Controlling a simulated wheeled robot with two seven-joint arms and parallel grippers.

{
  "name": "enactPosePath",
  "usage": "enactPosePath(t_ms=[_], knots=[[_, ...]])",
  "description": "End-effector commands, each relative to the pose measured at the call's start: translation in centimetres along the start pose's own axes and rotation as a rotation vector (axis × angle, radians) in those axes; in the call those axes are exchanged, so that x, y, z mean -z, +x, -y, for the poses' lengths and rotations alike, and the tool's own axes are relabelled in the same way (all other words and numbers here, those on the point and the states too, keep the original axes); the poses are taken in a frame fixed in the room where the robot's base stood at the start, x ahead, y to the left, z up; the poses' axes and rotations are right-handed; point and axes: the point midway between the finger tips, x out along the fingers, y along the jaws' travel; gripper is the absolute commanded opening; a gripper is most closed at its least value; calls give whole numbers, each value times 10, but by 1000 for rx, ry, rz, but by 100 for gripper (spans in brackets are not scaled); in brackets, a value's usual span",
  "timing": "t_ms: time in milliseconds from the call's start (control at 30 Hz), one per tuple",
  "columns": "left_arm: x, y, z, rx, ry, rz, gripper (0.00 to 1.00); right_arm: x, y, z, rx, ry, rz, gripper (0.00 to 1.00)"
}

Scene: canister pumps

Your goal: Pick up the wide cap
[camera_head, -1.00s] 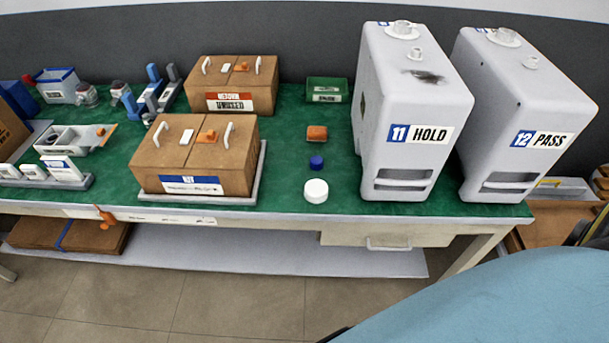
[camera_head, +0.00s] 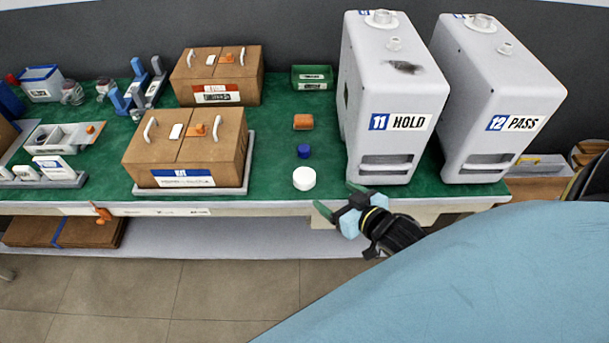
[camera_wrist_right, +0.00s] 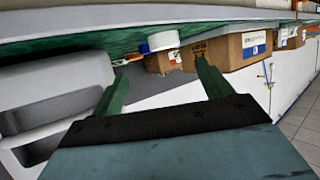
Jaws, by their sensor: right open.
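The wide cap is a round white cap (camera_head: 304,178) on the green table top near its front edge, in front of a smaller blue cap (camera_head: 304,151). My right gripper (camera_head: 337,200) is in front of the table edge, below and to the right of the white cap, apart from it. Its green fingers are spread and empty. In the right wrist view the white cap (camera_wrist_right: 163,41) shows beyond the open fingers (camera_wrist_right: 160,80), with part of the blue cap (camera_wrist_right: 144,48) beside it. My left gripper is not in view.
A cardboard box (camera_head: 186,150) on a tray is to the left.

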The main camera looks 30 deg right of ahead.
Motion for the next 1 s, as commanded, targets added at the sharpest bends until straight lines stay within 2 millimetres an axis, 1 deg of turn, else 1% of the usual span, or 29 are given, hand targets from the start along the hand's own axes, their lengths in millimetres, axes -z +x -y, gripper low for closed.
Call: enactPosePath(t_ms=[167, 200, 300, 400, 500, 667, 900, 1000], knots=[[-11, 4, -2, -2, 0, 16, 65, 1, 28, 0, 2, -2, -9, 78], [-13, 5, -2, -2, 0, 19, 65, 1, 36, 0, 2, -2, -10, 78], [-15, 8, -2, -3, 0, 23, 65, 1, 54, 0, 2, -2, -8, 78], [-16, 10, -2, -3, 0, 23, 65, 0, 68, 0, 2, -1, -7, 78], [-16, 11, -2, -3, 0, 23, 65, 0, 77, 1, 2, -1, -6, 78], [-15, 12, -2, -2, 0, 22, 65, 2, 85, 2, 2, -1, -6, 78], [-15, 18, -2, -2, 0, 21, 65, 5, 118, 8, 2, -2, -6, 78], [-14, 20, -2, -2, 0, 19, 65, 5, 128, 8, 2, -1, -5, 78]])
